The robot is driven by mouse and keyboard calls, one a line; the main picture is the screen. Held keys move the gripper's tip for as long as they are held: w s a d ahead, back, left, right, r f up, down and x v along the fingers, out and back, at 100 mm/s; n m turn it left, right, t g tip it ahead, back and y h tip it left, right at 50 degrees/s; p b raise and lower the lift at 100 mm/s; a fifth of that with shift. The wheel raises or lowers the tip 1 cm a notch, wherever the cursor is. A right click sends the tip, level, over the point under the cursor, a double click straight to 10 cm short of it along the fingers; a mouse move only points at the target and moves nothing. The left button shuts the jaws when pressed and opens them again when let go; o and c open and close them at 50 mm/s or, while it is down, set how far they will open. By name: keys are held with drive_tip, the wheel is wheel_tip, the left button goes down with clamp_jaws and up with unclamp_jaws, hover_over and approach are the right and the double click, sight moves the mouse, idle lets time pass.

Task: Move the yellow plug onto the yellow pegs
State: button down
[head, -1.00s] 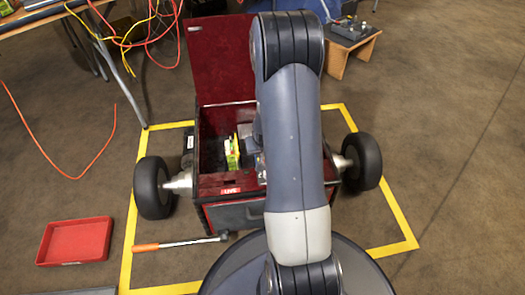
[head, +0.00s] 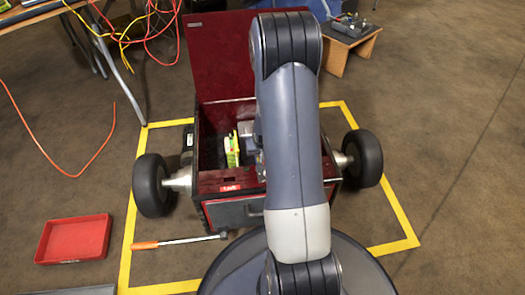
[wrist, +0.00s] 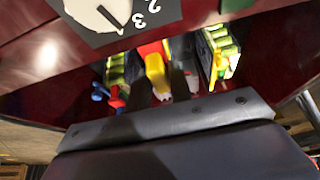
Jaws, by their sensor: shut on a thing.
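In the wrist view, my gripper (wrist: 161,90) reaches into the dark red box with its two dark fingers close around the yellow plug (wrist: 156,70). A red part shows just above the plug. The plug appears held between the fingers. Small blue and red pieces (wrist: 117,97) show left of the fingers; I cannot make out the yellow pegs. In the head view my arm covers the plug and most of the gripper.
The open red box (head: 222,181) stands between two black wheels (head: 152,186). A yellow-green block (wrist: 222,52) is right of the fingers. A dial plate (wrist: 100,15) sits on the box wall. A red tray (head: 73,239) and orange-handled tool (head: 180,241) lie on the floor.

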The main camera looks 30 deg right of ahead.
drive_tip(key=shift+f, duration=0.4)
drive_tip(key=c, duration=1.2)
unclamp_jaws()
drive_tip(key=shift+p+v, duration=2.5)
drive_tip(key=shift+v, duration=2.9)
drive_tip(key=shift+f, duration=0.1)
drive_tip(key=b+x, duration=0.5)
drive_tip(key=x, duration=0.6)
drive_tip(key=shift+r, duration=0.5)
